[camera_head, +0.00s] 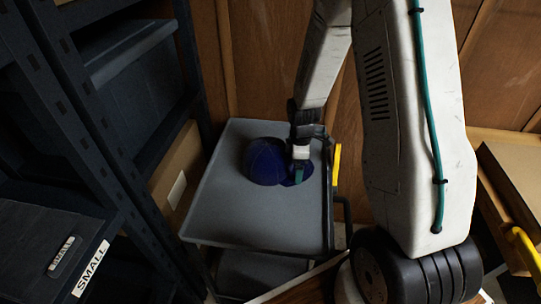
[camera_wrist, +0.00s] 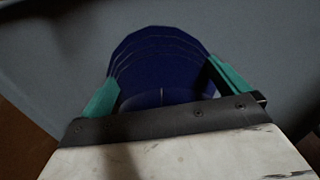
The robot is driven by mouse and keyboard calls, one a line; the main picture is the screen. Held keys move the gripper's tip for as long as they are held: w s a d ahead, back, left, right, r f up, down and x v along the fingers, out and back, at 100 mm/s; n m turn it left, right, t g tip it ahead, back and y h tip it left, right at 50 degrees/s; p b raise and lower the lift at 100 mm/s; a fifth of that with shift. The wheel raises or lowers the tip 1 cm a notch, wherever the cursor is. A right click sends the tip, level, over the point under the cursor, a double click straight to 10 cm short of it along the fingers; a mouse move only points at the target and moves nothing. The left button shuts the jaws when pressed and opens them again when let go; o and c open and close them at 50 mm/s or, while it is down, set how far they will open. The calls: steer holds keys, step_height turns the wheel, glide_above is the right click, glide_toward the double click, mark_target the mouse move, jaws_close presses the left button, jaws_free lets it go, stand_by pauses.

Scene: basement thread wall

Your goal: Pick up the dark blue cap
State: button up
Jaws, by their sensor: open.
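The dark blue cap (camera_head: 266,162) lies on the grey top of a trolley (camera_head: 250,225) in the head view. Its crown is to the left and its brim points right, under my gripper (camera_head: 299,176). In the wrist view the cap's brim (camera_wrist: 160,52) reaches up between and beyond the two green fingers of my gripper (camera_wrist: 160,88). The fingers are apart, one on each side of the brim. I cannot tell whether either finger touches it. Part of the cap is hidden behind the gripper's dark front edge.
A dark shelf rack with bins labelled SMALL (camera_head: 90,270) stands at the left. A cardboard box (camera_head: 175,175) sits between rack and trolley. A wooden wall is behind. Cardboard with a yellow item (camera_head: 525,248) is at the right. The trolley top's front is clear.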

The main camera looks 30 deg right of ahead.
steer(key=c, duration=1)
steer(key=shift+r, duration=0.15)
